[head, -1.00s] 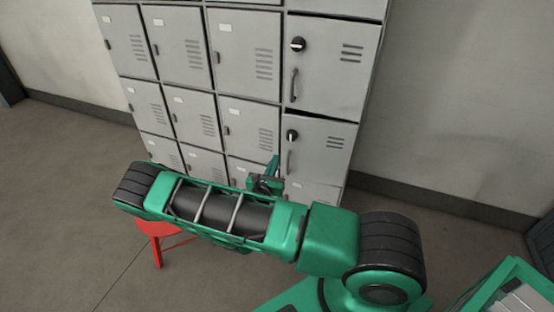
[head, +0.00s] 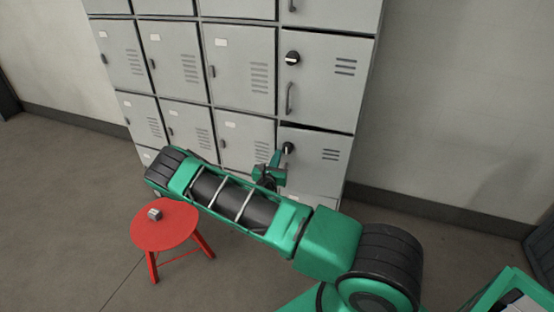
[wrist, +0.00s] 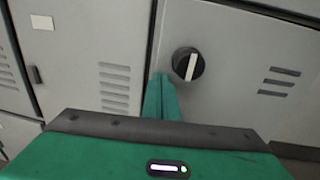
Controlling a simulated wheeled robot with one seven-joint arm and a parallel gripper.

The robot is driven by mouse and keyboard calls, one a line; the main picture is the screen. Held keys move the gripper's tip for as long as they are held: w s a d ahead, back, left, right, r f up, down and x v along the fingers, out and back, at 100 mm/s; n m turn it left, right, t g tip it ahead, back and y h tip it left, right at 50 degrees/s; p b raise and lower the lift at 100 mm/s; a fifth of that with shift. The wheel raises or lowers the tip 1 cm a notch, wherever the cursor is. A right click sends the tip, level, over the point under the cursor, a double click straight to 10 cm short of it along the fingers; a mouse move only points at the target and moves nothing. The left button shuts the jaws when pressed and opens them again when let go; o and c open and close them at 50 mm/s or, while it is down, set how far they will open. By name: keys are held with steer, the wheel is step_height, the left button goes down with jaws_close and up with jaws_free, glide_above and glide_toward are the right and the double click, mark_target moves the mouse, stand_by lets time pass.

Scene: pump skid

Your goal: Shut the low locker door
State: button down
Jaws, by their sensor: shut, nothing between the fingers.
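The low locker door (head: 325,162) is a grey panel at the lower right of the locker bank, with vent slots and a black knob (head: 288,148). A dark slanted gap shows along its top edge, so it looks slightly ajar. In the wrist view the door (wrist: 235,85) fills the right side, with its knob (wrist: 188,64) just right of my fingertips. My gripper (head: 275,157) is shut and empty at the door's left edge; in the wrist view its fingers (wrist: 160,84) point at the seam beside the knob. I cannot tell whether they touch.
A closed-looking locker door (head: 325,75) with a knob and handle is above. Smaller grey lockers (head: 190,130) stand to the left. A red stool (head: 165,228) with a small grey block (head: 154,214) on it stands on the floor, left of my arm.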

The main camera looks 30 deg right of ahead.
steer(key=shift+m+g+h, duration=0.7)
steer(key=shift+g, duration=0.2)
steer(key=w+d, duration=0.2)
steer(key=w, duration=0.1)
steer(key=shift+w+d+r, duration=0.1)
steer(key=shift+d+r, duration=0.1)
steer(key=shift+d+r, duration=0.1)
steer(key=v, duration=1.4)
steer(key=shift+s+a+f, duration=0.2)
steer(key=shift+s+f, duration=0.15)
